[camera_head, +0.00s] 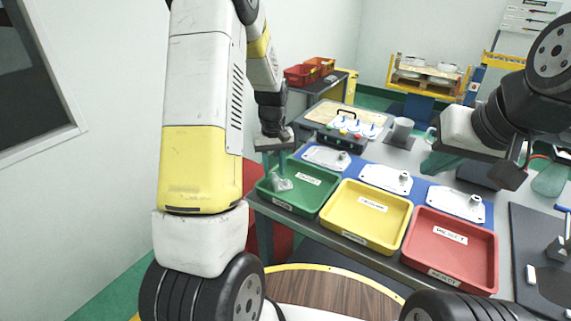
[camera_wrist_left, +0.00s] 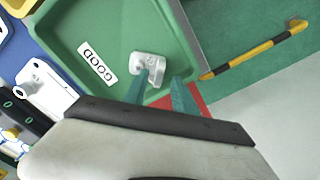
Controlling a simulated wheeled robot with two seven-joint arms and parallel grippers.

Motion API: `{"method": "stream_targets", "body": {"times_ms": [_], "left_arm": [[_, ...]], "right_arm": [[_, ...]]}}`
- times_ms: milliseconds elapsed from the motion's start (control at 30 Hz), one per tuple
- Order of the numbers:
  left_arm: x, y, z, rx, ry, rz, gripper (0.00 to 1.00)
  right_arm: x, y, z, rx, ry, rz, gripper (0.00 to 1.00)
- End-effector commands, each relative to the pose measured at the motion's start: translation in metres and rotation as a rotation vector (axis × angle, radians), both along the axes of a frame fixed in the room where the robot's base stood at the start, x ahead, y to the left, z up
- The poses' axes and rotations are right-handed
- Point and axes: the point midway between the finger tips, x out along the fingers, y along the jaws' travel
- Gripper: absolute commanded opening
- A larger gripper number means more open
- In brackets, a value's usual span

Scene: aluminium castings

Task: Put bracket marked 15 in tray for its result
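A pale metal bracket (camera_head: 282,183) lies in the green tray (camera_head: 301,209), near its left end. In the left wrist view the bracket (camera_wrist_left: 146,70) is beside a "GOOD" label in that tray (camera_wrist_left: 62,32). My left gripper (camera_head: 277,165) is over the bracket, its teal fingers (camera_wrist_left: 169,72) apart, one finger overlapping the bracket's edge in the picture. The bracket does not appear clamped. My right gripper (camera_head: 492,172) is open and empty above the right of the table. No number is readable.
A yellow tray (camera_head: 365,238) and a red tray (camera_head: 450,275) stand right of the green one, both empty. A dark mat (camera_head: 530,228) lies at the right.

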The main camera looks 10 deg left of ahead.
Motion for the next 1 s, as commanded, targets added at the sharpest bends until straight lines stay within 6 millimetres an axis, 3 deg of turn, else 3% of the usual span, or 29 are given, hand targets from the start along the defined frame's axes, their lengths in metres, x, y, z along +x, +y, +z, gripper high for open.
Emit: {"method": "stream_targets", "body": {"times_ms": [100, 300, 633, 767, 1000], "left_arm": [[0.001, 0.0, 0.029, 0.0, -0.005, 0.0, 0.32], [0.001, 0.0, 0.067, 0.0, -0.003, 0.0, 0.32], [-0.011, -0.004, 0.108, -0.018, -0.035, -0.024, 0.32], [-0.039, -0.013, 0.148, -0.053, -0.118, -0.086, 0.32], [-0.121, -0.035, 0.213, -0.096, -0.316, -0.253, 0.32]], "right_arm": [[0.0, 0.0, 0.0, 0.0, 0.0, 0.0, 0.0], [0.0, 0.0, 0.0, 0.0, 0.0, 0.0, 0.0], [0.0, 0.0, 0.0, 0.0, 0.0, 0.0, 0.0], [0.0, 0.0, 0.0, 0.0, 0.0, 0.0, 0.0], [0.0, 0.0, 0.0, 0.0, 0.0, 0.0, 0.0]]}}
